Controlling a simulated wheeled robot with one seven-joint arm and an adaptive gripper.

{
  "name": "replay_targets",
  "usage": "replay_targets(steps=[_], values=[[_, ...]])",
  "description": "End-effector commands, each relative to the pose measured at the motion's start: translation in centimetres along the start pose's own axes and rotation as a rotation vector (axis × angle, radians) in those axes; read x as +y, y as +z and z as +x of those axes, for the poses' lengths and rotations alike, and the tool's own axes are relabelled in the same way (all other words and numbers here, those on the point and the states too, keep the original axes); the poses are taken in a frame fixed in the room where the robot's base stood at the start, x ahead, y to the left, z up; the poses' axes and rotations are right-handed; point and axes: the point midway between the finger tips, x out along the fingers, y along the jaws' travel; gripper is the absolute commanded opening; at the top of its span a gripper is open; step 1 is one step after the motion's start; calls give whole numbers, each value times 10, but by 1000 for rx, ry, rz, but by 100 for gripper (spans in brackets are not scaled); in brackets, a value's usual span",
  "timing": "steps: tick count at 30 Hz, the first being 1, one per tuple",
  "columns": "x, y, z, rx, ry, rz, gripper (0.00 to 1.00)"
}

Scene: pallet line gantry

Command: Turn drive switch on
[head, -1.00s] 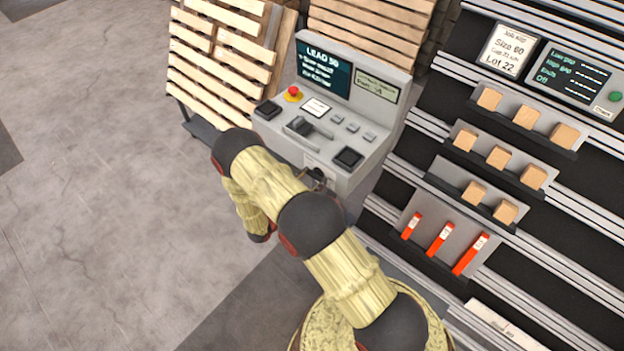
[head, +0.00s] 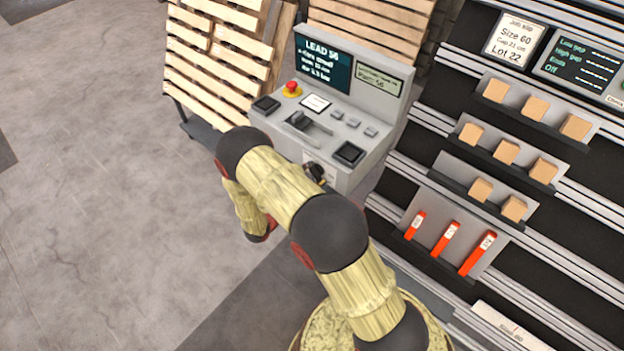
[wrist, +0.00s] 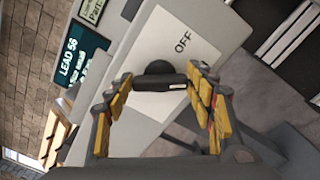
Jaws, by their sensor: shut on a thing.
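The drive switch (wrist: 160,80) is a black knob with a bar-shaped handle on a white plate (wrist: 200,52) marked OFF, in the wrist view. The handle lies crosswise between my fingers, below the OFF word. My gripper (wrist: 157,84) is shut on the handle, one yellow-padded finger at each end. Any other marking on the plate is hidden. In the head view the switch is on the front of the grey console (head: 375,140), mostly hidden by my arm.
The console carries a screen (head: 324,65) reading LEAD 56, a red mushroom button (head: 292,89) and a lever (head: 300,121). Wooden pallets (head: 215,60) stand behind it. A rack (head: 520,215) with wooden blocks and red pieces stands close on the right. Floor at left is clear.

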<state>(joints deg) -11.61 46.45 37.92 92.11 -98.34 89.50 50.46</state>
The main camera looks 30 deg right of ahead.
Motion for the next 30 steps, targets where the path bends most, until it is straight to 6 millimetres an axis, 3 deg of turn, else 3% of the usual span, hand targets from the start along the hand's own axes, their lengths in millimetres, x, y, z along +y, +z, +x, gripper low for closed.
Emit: replay_targets(steps=[15, 30], values=[[-4, -2, 0, 0, 0, 448, 29], [-4, -1, 0, 0, -1, 635, 29]])
